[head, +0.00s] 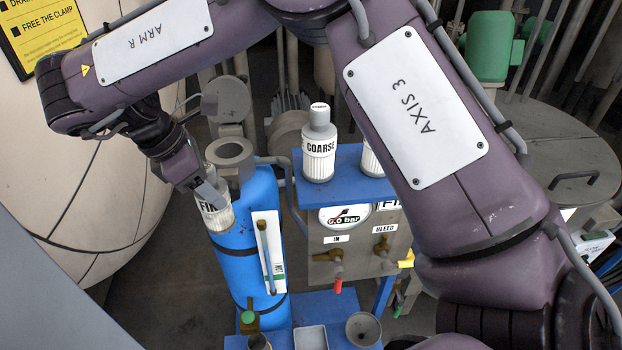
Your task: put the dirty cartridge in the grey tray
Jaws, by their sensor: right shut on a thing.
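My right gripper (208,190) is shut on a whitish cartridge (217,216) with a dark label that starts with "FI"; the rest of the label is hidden. The cartridge hangs slightly tilted in front of the upper left side of the blue filter housing (240,262), below its open grey round mouth (231,152). I cannot tell whether it touches the housing. A small grey tray (311,337) sits on the blue base at the bottom, below and right of the cartridge; its near part is cut off. My left gripper is not in view.
A "COARSE" cartridge (319,150) stands on a blue shelf (345,187); another cartridge (371,160) is partly hidden by my arm. Below are a 0.0 bar gauge (345,216) and valves. A grey funnel-like cup (363,328) stands right of the tray. A large pale vessel (60,170) fills the left.

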